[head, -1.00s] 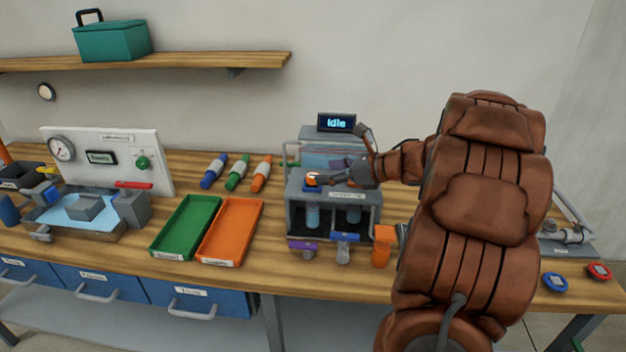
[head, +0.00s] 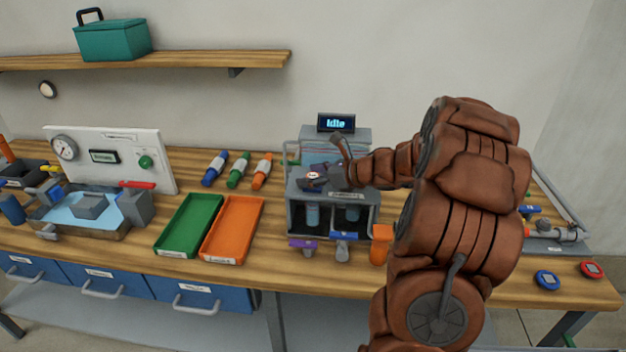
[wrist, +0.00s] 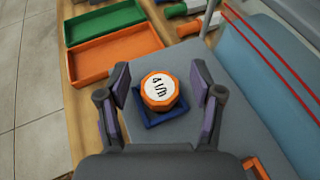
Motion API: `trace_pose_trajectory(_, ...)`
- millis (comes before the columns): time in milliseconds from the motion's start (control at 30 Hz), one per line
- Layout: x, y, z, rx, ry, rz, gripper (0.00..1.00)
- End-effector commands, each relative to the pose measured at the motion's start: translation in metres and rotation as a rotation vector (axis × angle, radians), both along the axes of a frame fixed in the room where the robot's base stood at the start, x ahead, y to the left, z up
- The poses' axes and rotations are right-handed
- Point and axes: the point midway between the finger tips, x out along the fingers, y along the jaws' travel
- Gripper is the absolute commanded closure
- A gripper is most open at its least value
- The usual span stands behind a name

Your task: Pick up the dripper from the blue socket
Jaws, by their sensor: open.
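The dripper (wrist: 159,91) is an orange, many-sided cap with a white top marked "4 l/h". It sits in the blue socket (wrist: 151,120), a square frame on the grey top of the skid. My gripper (wrist: 160,78) is open, with one finger on each side of the dripper and a visible gap at both sides in the wrist view. In the head view, my gripper (head: 325,178) is over the skid's top, where a small part of the dripper (head: 313,175) shows; the blue socket is mostly hidden there.
An orange-edged socket (wrist: 258,168) shows at the wrist view's lower right. The green tray (head: 187,224) and orange tray (head: 232,230) lie left of the skid (head: 367,222). A display (head: 336,122) reading "Idle" stands behind. Valves with purple (head: 302,243) and blue (head: 344,236) handles jut out in front.

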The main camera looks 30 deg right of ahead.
Motion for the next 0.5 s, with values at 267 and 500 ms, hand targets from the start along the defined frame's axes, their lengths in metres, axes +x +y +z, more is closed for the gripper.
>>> trace_pose_trajectory(267,-0.0001,-0.0002,0.0001,0.000,0.000,0.000,0.57)
trace_pose_trajectory(500,-0.0002,-0.0002,0.0001,0.000,0.000,0.000,0.82)
